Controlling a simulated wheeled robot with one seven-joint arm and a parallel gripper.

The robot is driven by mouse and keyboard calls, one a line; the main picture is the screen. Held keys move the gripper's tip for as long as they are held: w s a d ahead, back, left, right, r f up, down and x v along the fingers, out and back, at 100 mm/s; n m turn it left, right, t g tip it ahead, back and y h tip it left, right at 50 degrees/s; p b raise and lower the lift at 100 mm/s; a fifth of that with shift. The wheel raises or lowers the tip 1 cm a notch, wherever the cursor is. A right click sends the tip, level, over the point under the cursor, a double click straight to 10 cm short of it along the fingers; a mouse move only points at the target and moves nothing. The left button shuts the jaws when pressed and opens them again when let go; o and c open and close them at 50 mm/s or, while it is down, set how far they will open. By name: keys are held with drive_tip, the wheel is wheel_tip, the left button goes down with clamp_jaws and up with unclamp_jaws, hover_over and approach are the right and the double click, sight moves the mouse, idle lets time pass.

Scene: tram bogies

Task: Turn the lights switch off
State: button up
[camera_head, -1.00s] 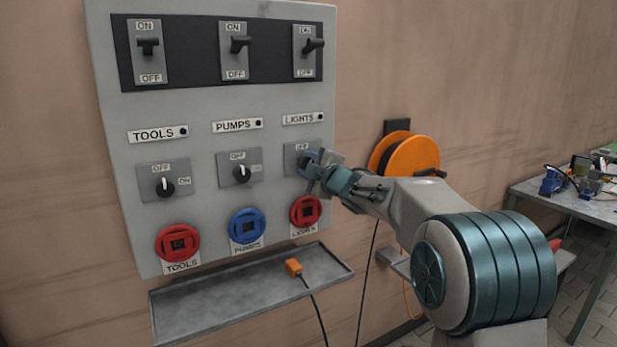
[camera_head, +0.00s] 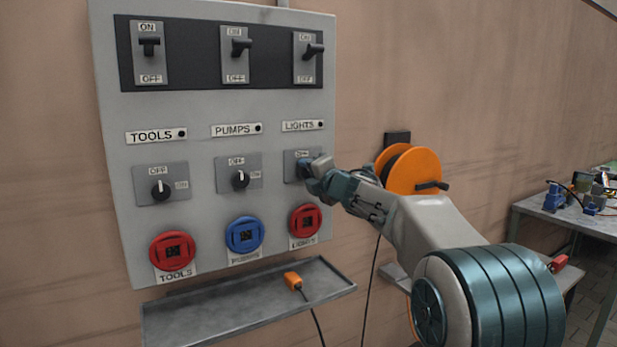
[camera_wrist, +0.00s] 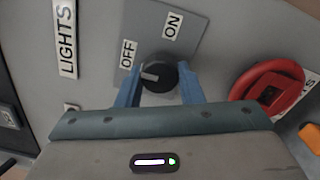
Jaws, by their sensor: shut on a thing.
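The lights switch is a black round knob (camera_wrist: 162,76) on a grey plate (camera_head: 290,165), at the right of the panel's middle row. In the wrist view the plate carries OFF and ON labels, and the knob's pale mark lies on the side of OFF. My gripper (camera_head: 310,178) is at this switch, under the LIGHTS label (camera_head: 299,126). In the wrist view its blue fingers (camera_wrist: 160,88) stand on both sides of the knob and are shut on it. In the head view my gripper hides most of the knob.
The tools switch (camera_head: 160,188) and pumps switch (camera_head: 240,178) are to the left. Lever breakers (camera_head: 308,60) are above; red and blue sockets (camera_head: 244,235) are below. A shelf (camera_head: 220,305) holds an orange plug (camera_head: 292,281). An orange reel (camera_head: 414,171) hangs close behind my arm.

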drive_tip(key=shift+f, duration=0.1)
idle(0.5)
drive_tip(key=o, duration=1)
drive_tip(key=shift+c, duration=0.2)
drive_tip(key=shift+s, duration=0.1)
drive_tip(key=b+v, duration=0.1)
drive_tip(key=v, duration=1.2)
drive_tip(key=shift+s+d+b, duration=0.25)
drive_tip(key=shift+s+b, duration=0.05)
